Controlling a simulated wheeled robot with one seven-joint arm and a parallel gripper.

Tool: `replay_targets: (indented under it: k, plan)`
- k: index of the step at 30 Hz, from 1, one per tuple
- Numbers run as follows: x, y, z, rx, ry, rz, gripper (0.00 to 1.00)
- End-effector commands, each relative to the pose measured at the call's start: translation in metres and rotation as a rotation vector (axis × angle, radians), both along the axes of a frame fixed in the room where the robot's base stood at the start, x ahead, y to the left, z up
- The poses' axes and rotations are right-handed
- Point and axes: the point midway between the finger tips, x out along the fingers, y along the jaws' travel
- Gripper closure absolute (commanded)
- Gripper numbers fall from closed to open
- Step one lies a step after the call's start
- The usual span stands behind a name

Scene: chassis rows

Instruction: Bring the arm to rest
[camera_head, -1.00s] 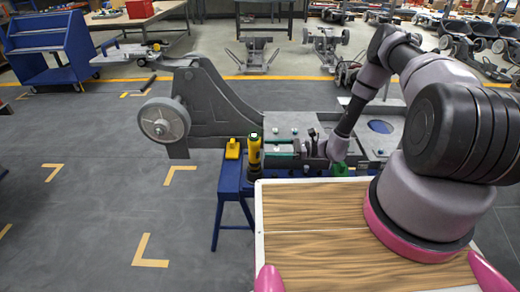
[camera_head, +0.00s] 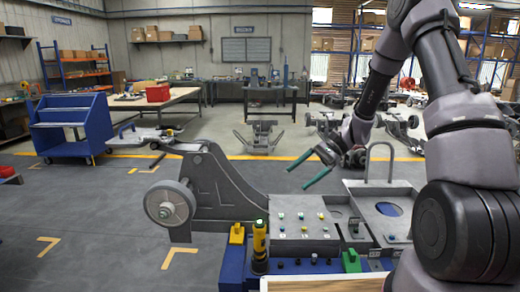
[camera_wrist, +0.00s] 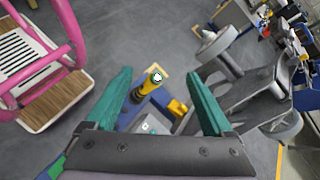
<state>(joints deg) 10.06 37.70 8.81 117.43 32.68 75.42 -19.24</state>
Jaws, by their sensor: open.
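My gripper (camera_head: 299,177) is raised above the grey chassis panel (camera_head: 318,237), with its two green fingers spread and pointing left in the head view. It is empty. My arm bends down to it from the upper right. In the wrist view, the open fingers of my gripper (camera_wrist: 158,73) frame a yellow-and-black tool (camera_wrist: 150,84) that is beyond them and not held. The tool (camera_head: 260,248) stands upright at the left end of the blue stand, well below my gripper in the head view.
A chassis arm with a grey wheel (camera_head: 168,204) reaches left of the panel. A yellow block (camera_head: 237,234) and a green block (camera_head: 351,261) sit along the panel's near edge. A blue cart (camera_head: 70,126) stands at the far left.

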Motion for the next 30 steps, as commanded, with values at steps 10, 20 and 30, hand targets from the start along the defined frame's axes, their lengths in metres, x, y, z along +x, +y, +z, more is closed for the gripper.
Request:
replay_targets:
  k: [10,20,30]
  plan:
    - [-0.046,-0.035,0.117,-0.290,-0.337,0.116,0.14]
    - [-0.107,-0.070,0.202,-0.542,-0.665,0.145,0.14]
    - [-0.172,-0.105,0.260,-0.745,-0.989,0.107,0.14]
